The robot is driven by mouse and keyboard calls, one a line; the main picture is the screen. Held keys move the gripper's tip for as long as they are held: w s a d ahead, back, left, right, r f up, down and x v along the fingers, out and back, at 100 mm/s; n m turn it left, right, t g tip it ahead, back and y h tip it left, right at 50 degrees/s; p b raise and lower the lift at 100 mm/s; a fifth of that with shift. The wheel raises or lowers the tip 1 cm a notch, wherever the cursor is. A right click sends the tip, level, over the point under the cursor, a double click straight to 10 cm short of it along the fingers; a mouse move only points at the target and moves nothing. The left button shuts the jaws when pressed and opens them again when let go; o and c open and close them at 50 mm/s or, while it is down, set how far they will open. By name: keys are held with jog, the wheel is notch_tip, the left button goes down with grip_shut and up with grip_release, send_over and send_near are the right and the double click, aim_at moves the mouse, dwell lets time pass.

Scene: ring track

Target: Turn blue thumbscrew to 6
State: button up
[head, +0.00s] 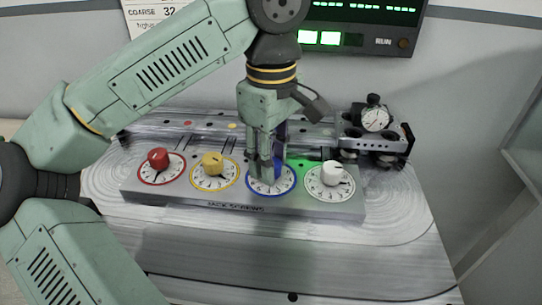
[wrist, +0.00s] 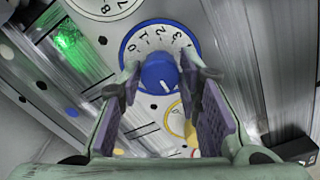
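The blue thumbscrew (wrist: 157,73) stands in the middle of a white, blue-rimmed dial (wrist: 148,37), third from the left in the head view (head: 288,187). In the wrist view, 0, 1, 2 and 3 are readable along the far side of the dial; the near side is hidden by the knob and fingers. A white mark on the knob points toward the near side, so its number is not readable. My gripper (wrist: 160,78) is over the dial, pointing down, with one finger on each side of the knob. Whether the fingers touch it cannot be told.
Red (head: 158,158), yellow (head: 212,164) and white (head: 332,172) thumbscrews stand on the same metal block, the yellow and white ones close beside my gripper. A rail carriage with a round gauge (head: 375,119) is behind at right. The front surface is clear.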

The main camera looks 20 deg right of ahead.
jog(key=c, duration=0.7)
jog(key=shift+o, duration=0.2)
jog(key=shift+n+b, duration=0.55)
jog(key=shift+n, duration=2.35)
jog(key=o, duration=1.2)
jog(key=shift+c, duration=0.2)
